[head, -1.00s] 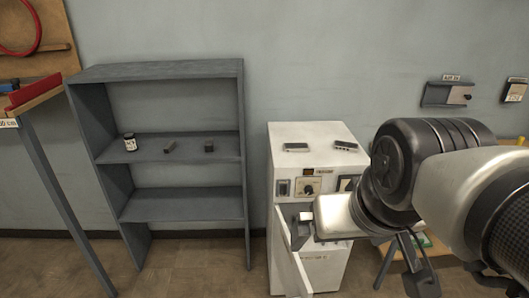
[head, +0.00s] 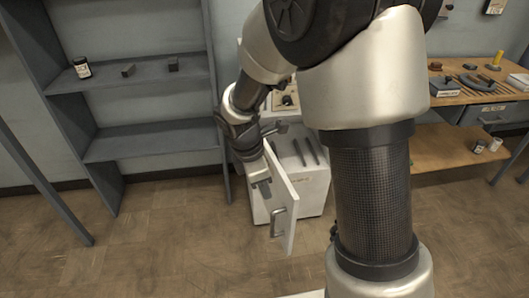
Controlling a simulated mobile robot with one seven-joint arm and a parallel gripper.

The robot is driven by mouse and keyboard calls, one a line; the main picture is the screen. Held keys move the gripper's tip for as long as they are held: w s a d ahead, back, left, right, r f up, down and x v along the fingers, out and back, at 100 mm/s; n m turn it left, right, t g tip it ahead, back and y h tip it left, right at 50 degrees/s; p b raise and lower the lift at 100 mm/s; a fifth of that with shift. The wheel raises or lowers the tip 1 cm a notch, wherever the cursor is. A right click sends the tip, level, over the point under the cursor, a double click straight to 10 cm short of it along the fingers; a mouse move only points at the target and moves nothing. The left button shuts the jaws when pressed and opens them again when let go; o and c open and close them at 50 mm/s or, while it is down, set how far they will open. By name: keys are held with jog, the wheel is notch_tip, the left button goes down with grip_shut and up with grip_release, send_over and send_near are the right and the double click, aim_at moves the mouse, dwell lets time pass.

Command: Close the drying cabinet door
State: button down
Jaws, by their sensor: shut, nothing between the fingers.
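The white drying cabinet (head: 315,190) stands behind my arm, which hides much of its upper part. Its white door (head: 287,205) stands open, swung out towards me from the cabinet's left side. A grey handle (head: 278,222) is on the door's left-hand face, near its free edge. My gripper (head: 262,186) is shut and empty, pointing down beside that same face, above and left of the handle. I cannot tell whether it touches the door. Dark slots or rods (head: 304,150) show inside the opening.
A grey shelf unit (head: 140,150) with a jar (head: 82,68) and small blocks stands to the left. A wooden workbench (head: 465,95) with tools is at the right. The brown floor (head: 180,245) in front of the cabinet is clear.

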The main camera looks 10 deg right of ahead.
aim_at(284, 209)
jog(key=shift+n, duration=0.5)
jog(key=b+x, duration=0.1)
jog(key=x, duration=0.3)
jog(key=d+b+x, duration=0.1)
jog(key=x, duration=0.3)
jog(key=d+b+x, duration=0.1)
jog(key=b+x, duration=0.1)
jog(key=x, duration=0.3)
jog(key=shift+w+r, duration=0.25)
jog(key=shift+r, duration=0.05)
jog(key=shift+w+d, duration=0.1)
jog(key=shift+d, duration=0.35)
jog(key=shift+r, duration=0.1)
